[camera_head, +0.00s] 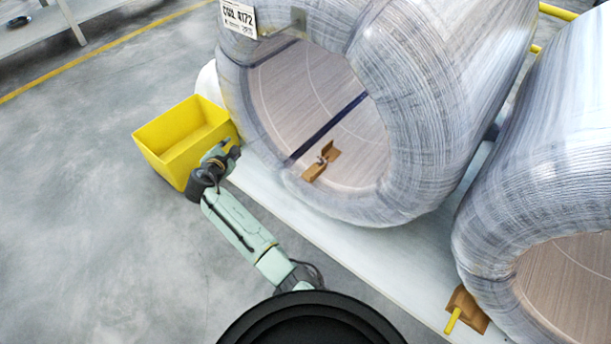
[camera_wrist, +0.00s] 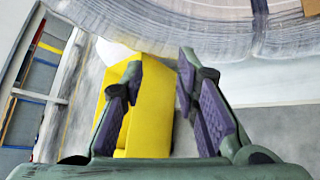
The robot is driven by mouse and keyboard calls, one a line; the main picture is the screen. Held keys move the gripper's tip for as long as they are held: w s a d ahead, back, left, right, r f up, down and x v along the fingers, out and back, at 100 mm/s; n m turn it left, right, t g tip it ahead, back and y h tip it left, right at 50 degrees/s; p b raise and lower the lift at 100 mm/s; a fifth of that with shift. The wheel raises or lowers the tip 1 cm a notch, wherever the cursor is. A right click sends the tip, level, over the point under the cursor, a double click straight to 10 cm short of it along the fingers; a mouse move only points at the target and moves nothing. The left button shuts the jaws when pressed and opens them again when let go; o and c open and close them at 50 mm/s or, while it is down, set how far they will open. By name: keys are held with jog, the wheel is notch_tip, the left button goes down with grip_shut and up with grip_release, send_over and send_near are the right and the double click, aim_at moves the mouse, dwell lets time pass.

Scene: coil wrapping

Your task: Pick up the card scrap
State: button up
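A bent brown piece that looks like the card scrap (camera_head: 322,161) sits at the lower inner edge of the near wrapped coil's opening, beside the dark strap. A small greyish spot shows at its middle. A brown patch at the top right corner of the wrist view (camera_wrist: 310,7) may be the same piece; it is cut off there. My gripper (camera_head: 226,152) is at the right side of the yellow bin, left of and apart from the brown piece. In the wrist view my gripper (camera_wrist: 160,64) is open and empty, with the bin behind its fingers.
The yellow bin (camera_head: 178,137) stands on the floor left of the wrapped coil (camera_head: 420,100). A second coil (camera_head: 550,150) is at the right, with a brown block with a yellow handle (camera_head: 468,308) at its foot. A pale platform (camera_head: 370,250) lies under the coils.

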jog(key=d+f+n+g+h, duration=0.1)
jog(key=d+f+h, duration=0.2)
jog(key=d+f, duration=0.45)
jog(key=n+g+h+b, duration=0.1)
jog(key=n+h+b, duration=0.1)
jog(key=h, duration=0.3)
send_near(313, 175)
jog(key=b+x, duration=0.4)
jog(key=x, duration=0.1)
jog(key=shift+w+d+f+b, duration=0.1)
jog(key=shift+d+f+b, duration=0.1)
jog(key=shift+b, duration=0.1)
jog(key=shift+w+d, duration=0.15)
jog(key=shift+w, duration=0.15)
jog(key=b+x, duration=0.2)
jog(key=b, duration=0.1)
jog(key=b+x, duration=0.2)
jog(key=shift+f+b, duration=0.25)
jog(key=shift+b, duration=0.15)
jog(key=shift+w+d+g+b, duration=0.2)
jog(key=shift+w+g+b, duration=0.1)
jog(key=shift+w+b, duration=0.1)
jog(key=shift+r, duration=0.15)
jog(key=shift+c, duration=0.3)
jog(key=shift+s, duration=0.1)
grip_shut()
